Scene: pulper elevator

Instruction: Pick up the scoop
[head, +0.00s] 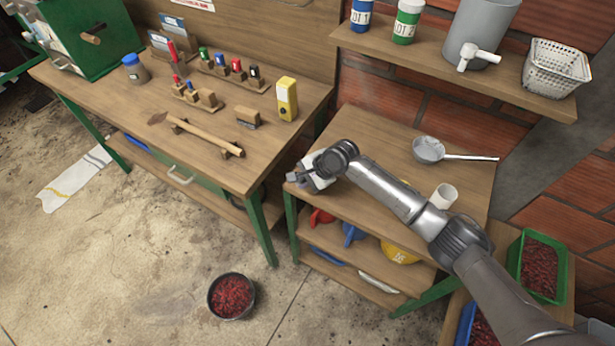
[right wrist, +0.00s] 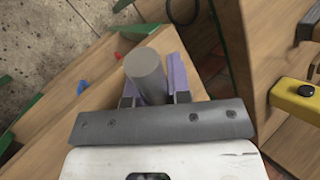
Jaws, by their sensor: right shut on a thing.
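A metal scoop-like ladle (head: 428,150) with a round bowl and a long thin handle lies at the back of the small side table (head: 385,135), apart from my gripper. My right gripper (head: 306,180) is over the left end of that table, its arm coming in from the lower right. In the right wrist view the right gripper (right wrist: 155,92) is shut on a plain grey cylinder (right wrist: 146,65) between its purple-grey fingers. The cylinder's lower part and whatever it belongs to are hidden. My left gripper is not in view.
A white cup (head: 444,195) stands on the side table near my right forearm. A shelf (head: 450,60) hangs behind. A tub of red cherries (head: 231,296) stands on the floor.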

